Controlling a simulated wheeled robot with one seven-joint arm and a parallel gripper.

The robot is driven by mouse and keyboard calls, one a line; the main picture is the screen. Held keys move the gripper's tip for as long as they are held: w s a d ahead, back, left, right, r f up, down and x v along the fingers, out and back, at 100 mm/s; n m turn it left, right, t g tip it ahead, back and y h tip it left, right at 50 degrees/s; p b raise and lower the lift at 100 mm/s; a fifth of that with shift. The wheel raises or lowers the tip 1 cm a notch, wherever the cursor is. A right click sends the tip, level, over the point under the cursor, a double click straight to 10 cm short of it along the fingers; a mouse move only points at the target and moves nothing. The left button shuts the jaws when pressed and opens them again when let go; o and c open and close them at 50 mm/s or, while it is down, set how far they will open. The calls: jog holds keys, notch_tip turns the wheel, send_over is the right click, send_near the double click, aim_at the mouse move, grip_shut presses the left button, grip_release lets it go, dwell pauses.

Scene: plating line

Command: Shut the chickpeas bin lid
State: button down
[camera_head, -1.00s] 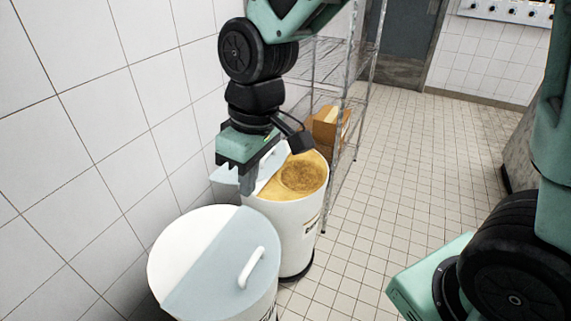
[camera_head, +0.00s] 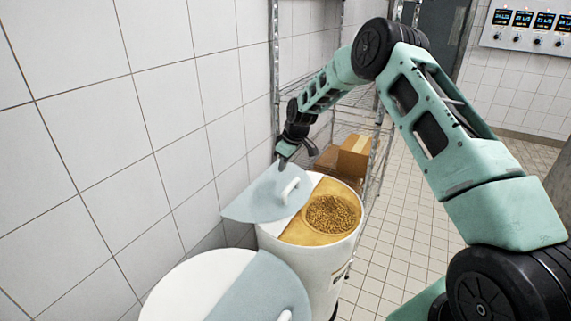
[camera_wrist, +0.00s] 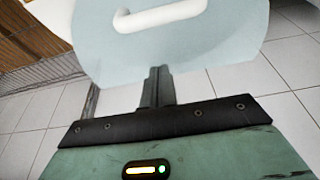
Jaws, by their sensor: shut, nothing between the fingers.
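The open bin (camera_head: 305,257) is a white round drum by the wall, half uncovered, with yellow-brown contents (camera_head: 331,214) that look like chickpeas or grain. Its pale blue half lid (camera_head: 254,203) with a white handle (camera_head: 290,189) is swung open on the wall side and tilted. The lid (camera_wrist: 215,38) and handle (camera_wrist: 160,14) also fill the top of the wrist view. My gripper (camera_head: 283,160) is shut and empty at the lid's far edge; in the wrist view its fingertips (camera_wrist: 158,72) are close to the lid. I cannot tell whether they touch it.
A second white bin (camera_head: 185,290) with its blue half lid (camera_head: 262,292) down stands in front. A wire shelf (camera_head: 345,125) with a cardboard box (camera_head: 354,155) stands behind. The tiled wall is close on the left; tiled floor is clear on the right.

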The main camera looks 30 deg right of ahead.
send_over(280, 189)
jog(key=f, duration=0.6)
jog(key=shift+w+a+f+p, duration=0.1)
jog(key=shift+a+f+p, duration=0.1)
jog(key=shift+p, duration=0.1)
jog(key=shift+s+d+r+p, duration=0.4)
jog(key=shift+s+d, duration=0.25)
jog(key=shift+s, duration=0.2)
jog(key=shift+s+d, duration=0.4)
jog(key=shift+s, duration=0.35)
jog(key=s+d+p, duration=0.1)
jog(key=s+d, duration=0.4)
jog(key=s, duration=0.3)
jog(key=s+d+p, duration=0.1)
jog(key=s+d, duration=0.5)
jog(key=s, duration=0.3)
